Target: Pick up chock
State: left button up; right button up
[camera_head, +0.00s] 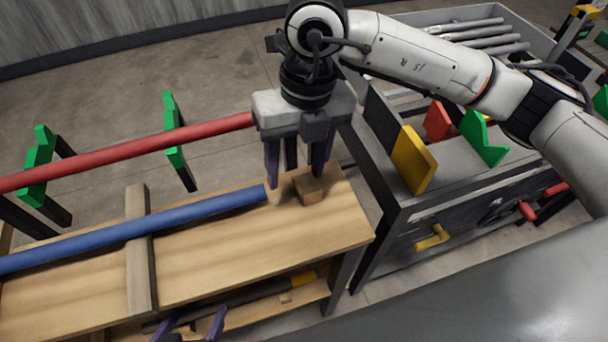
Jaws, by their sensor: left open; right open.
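A small brown wooden block, which looks like the chock (309,191), sits on the right end of the wooden bench top, just past the end of the blue pipe. My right gripper (296,180) points down above the bench end with its fingers apart. Its fingertips are close to the block, one to the left and one near its upper right; contact cannot be told. My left gripper (190,325) shows only its dark purple fingertips at the bottom edge, open and empty, by the lower shelf.
The wooden bench (210,280) carries a blue pipe (130,230) and a wooden crosspiece (140,250). A red pipe (130,153) rests on green supports behind it. A dark machine frame (400,215) with a yellow plate (413,160) stands close on the right. A tool lies on the lower shelf.

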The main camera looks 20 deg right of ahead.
aim_at(310, 186)
jog(key=d, duration=0.1)
jog(key=w+d+h, duration=0.1)
jog(key=d, duration=0.1)
jog(key=shift+w+f+m, duration=0.2)
jog(key=shift+w+m, duration=0.1)
jog(key=shift+w, duration=0.05)
notch_tip(310, 186, down, 4)
jog(key=shift+s+d+r, duration=0.1)
jog(key=shift+r, duration=0.15)
jog(key=shift+f+p, duration=0.8)
jog(key=shift+f, duration=2.1)
jog(key=c, duration=1.1)
notch_tip(310, 186, up, 10)
jog(key=shift+s+r+b, duration=0.1)
jog(key=shift+b, duration=0.4)
